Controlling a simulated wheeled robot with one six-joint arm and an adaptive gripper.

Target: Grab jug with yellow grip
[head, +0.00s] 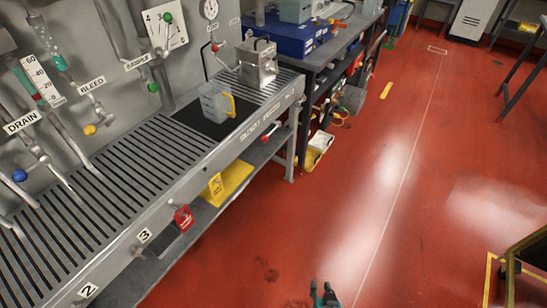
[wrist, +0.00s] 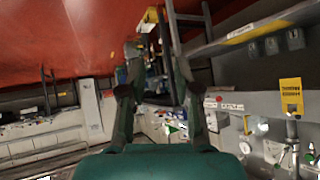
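The jug (head: 215,103) is translucent grey-blue with a yellow grip (head: 231,105) on its right side. It stands upright on a black mat (head: 188,118) on the slatted metal bench in the head view. My gripper (head: 325,293) shows at the bottom edge of the head view, over the red floor, well away from the jug. In the wrist view my gripper (wrist: 153,60) has its two fingers apart with nothing held between them. I cannot make out the jug in the wrist view.
A metal device (head: 257,63) stands behind the jug on the bench (head: 120,175). Pipes with coloured knobs line the wall at left. A yellow tray (head: 232,182) lies on the lower shelf. A blue case (head: 290,36) is farther back. The red floor (head: 370,170) at right is mostly clear.

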